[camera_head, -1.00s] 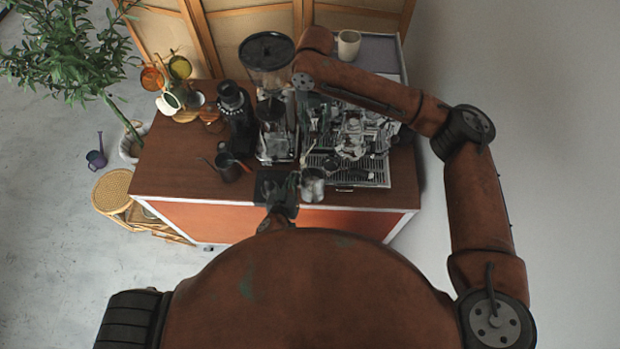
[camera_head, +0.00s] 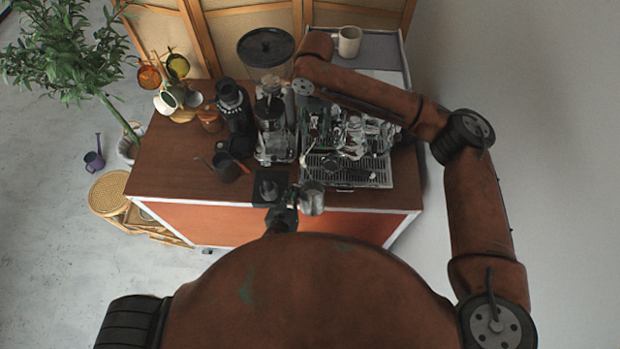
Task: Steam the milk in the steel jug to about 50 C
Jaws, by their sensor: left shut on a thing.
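The steel jug (camera_head: 312,199) is at the front edge of the cart, in front of the espresso machine (camera_head: 350,135). My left gripper (camera_head: 297,197) is shut on the jug from its left side. The jug looks roughly upright; its contents cannot be made out. My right arm reaches in from the right across the machine's top. My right gripper (camera_head: 318,118) is at the machine's left part, small and dark against it, and its jaws cannot be made out.
The grinder (camera_head: 270,110) stands left of the machine. A dark cup (camera_head: 226,167) and a black square mat (camera_head: 268,188) lie near the front edge. A cream mug (camera_head: 349,41) stands at the back. The counter's left front is clear.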

